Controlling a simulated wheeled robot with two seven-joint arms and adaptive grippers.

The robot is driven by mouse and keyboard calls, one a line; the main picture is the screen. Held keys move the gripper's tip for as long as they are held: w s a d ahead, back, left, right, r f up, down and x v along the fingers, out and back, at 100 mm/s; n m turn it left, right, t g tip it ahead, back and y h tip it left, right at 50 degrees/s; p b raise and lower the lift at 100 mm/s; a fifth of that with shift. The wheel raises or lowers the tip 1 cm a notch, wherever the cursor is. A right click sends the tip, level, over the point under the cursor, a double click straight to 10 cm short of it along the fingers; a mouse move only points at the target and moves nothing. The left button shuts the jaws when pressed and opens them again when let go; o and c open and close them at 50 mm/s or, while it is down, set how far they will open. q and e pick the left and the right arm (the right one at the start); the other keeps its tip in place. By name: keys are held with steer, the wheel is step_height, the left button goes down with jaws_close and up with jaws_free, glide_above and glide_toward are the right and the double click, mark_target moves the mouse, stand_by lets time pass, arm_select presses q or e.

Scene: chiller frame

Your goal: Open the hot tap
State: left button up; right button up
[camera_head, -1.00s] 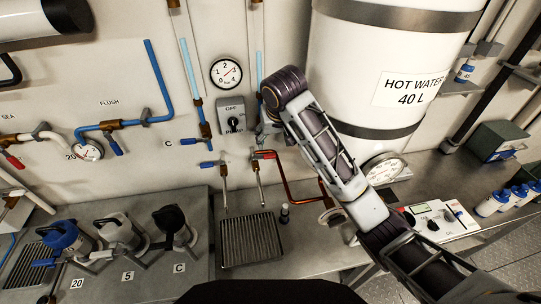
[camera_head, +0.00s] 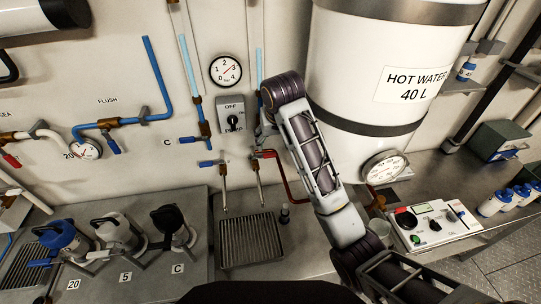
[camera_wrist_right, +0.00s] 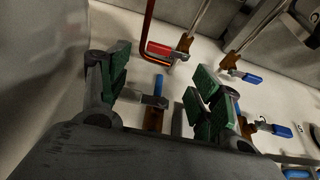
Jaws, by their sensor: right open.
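The hot tap's red lever (camera_head: 265,154) sits on a brass tap on the wall, fed by a red pipe. In the right wrist view the red lever (camera_wrist_right: 160,48) lies beyond and between the fingers, toward the top. My right gripper (camera_head: 265,128) is at the wall just above the red lever, mostly hidden behind its own wrist. Its green-padded fingers (camera_wrist_right: 160,88) are spread, with nothing held. I see no contact with the red lever. My left gripper is not in view.
A blue-lever tap (camera_head: 208,163) is left of the hot tap. A pump switch (camera_head: 231,115) is above, and the white hot water tank (camera_head: 385,60) stands to the right. A drain grate (camera_head: 250,240) lies below the taps. A control box (camera_head: 436,226) is on the right counter.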

mark_target(270, 157)
steer(key=p+x, duration=0.1)
steer(key=x, duration=1)
steer(key=shift+f+p, duration=0.25)
steer(key=shift+p, duration=0.1)
jaws_close()
